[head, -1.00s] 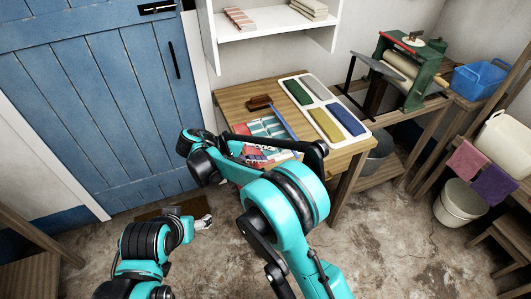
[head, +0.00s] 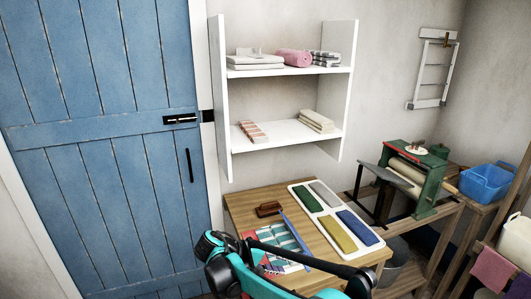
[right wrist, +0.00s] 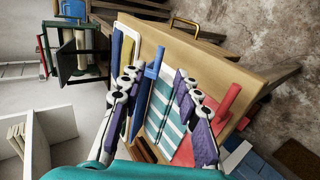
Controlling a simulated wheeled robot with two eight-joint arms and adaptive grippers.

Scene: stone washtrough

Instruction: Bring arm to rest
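My right arm reaches over the front of the wooden table in the head view, bent at a teal and black joint. My right gripper (right wrist: 157,82) shows clearly in the right wrist view. Its two white and purple fingers are apart with nothing between them, above the table. Beyond the fingers are a teal-and-white striped cloth (right wrist: 165,100) and a blue tool (right wrist: 152,72). The striped cloth also lies on the table in the head view (head: 284,240), partly hidden by my arm. My left arm and gripper are out of view.
The table (head: 240,206) holds a white tray (head: 325,215) of coloured pads and a brown brush (head: 269,210). White shelves (head: 285,137) with folded cloths hang above. A green mangle (head: 427,180) and blue basin (head: 486,183) stand right. A blue door (head: 95,130) is left.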

